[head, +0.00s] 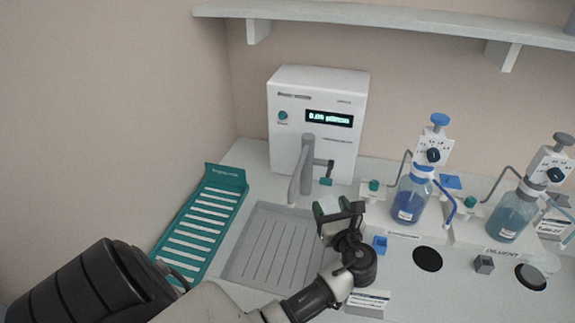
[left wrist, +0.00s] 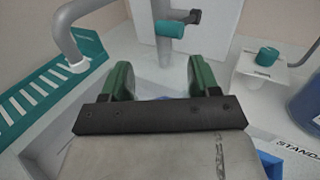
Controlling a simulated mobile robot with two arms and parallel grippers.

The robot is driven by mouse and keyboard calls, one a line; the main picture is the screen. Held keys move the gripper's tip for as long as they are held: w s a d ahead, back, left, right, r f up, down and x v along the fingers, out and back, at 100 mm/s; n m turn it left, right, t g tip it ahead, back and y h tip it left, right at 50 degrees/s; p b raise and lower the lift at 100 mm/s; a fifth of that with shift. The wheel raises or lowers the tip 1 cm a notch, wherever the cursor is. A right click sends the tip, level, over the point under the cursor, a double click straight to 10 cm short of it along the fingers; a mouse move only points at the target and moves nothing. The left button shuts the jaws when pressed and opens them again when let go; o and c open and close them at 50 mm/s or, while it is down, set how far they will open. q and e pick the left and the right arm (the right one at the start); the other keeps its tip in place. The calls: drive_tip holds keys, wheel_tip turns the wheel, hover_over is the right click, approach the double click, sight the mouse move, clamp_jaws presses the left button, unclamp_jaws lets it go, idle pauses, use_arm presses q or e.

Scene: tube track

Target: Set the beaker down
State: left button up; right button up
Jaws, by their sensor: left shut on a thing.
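My left gripper (head: 338,210) is in the middle of the head view, over the right edge of the grey ribbed tray and in front of the white instrument. In the left wrist view its green finger pads (left wrist: 158,82) stand apart, shut on the beaker. The beaker is clear and barely shows between the pads; its base is hidden, so I cannot tell whether it touches the surface below. My right gripper is not in view.
The white instrument (head: 342,95) with a grey spout (head: 307,165) stands behind. A teal rack (head: 205,215) is left of the grey tray (head: 262,245). Blue bottle (head: 408,205), diluent bottle (head: 510,215), blue block (head: 380,244) and grey block (head: 484,264) stand right.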

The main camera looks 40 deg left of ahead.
use_arm(q)
drive_tip(key=s+a+f, duration=0.2)
drive_tip(key=f, duration=0.1)
drive_tip(key=s+a+f+p, duration=0.1)
drive_tip(key=s+a+f, duration=0.1)
drive_tip(key=a+f, duration=0.1)
drive_tip(key=s+a+f+p, duration=0.1)
drive_tip(key=s+a+f, duration=0.1)
drive_tip(key=f, duration=0.1)
drive_tip(key=shift+s+a, duration=0.15)
drive_tip(key=shift+f, duration=0.3)
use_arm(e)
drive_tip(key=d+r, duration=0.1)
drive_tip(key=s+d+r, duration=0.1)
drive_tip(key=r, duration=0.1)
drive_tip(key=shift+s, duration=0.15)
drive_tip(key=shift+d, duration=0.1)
